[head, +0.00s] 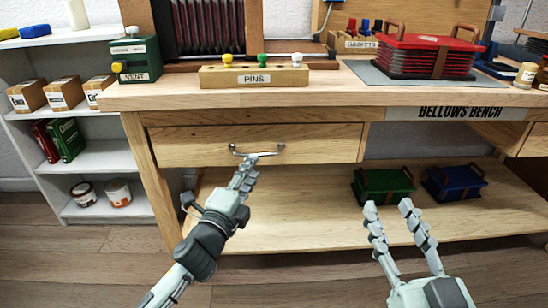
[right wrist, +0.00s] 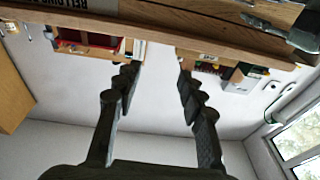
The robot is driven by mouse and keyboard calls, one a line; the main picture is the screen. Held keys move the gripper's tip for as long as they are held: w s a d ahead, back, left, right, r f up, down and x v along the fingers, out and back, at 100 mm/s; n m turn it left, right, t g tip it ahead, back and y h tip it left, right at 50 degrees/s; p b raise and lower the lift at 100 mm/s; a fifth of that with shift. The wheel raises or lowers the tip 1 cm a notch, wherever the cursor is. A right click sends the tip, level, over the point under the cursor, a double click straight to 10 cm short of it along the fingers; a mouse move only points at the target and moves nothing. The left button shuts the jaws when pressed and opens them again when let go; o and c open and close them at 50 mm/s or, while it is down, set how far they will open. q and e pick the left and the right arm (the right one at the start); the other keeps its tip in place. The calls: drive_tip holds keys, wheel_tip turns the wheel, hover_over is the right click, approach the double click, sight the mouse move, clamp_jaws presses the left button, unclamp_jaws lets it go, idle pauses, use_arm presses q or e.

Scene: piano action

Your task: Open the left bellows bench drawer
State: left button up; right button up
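The left bellows bench drawer (head: 210,146) is a pale wooden front under the bench top at left in the head view. It looks closed, or nearly so. Its metal bar handle (head: 270,149) runs across the middle of the front. My left gripper (head: 247,162) reaches up to the handle, its fingertips overlapping the handle's left-middle part. Its fingers line up from this side, so I cannot tell whether they grip the bar. My right gripper (head: 388,205) is open and empty in front of the lower shelf; its spread fingers also show in the right wrist view (right wrist: 157,70).
The bench top (head: 330,92) holds a pins block (head: 254,76), a green vent box (head: 136,60) and red bellows (head: 428,55). Green (head: 384,184) and blue (head: 455,183) bellows sit on the lower shelf. White shelves (head: 105,158) stand at left. The floor before the bench is clear.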

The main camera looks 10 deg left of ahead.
sight(264, 155)
use_arm(q)
drive_tip(key=w, duration=0.5)
drive_tip(key=w+d, duration=0.1)
drive_tip(key=w, duration=0.1)
drive_tip(key=shift+w+d+b, duration=0.1)
drive_tip(key=shift+w+b, duration=0.25)
drive_tip(key=shift+w, duration=0.05)
use_arm(e)
wheel_tip(264, 155, up, 6)
drive_tip(key=s+t+y, duration=0.1)
drive_tip(key=s+t, duration=0.1)
drive_tip(key=t, duration=0.1)
drive_tip(key=shift+s+a+r, duration=0.2)
drive_tip(key=shift+s+a, duration=0.05)
drive_tip(key=shift+s, duration=0.05)
use_arm(q)
clamp_jaws()
drive_tip(key=shift+f, duration=0.1)
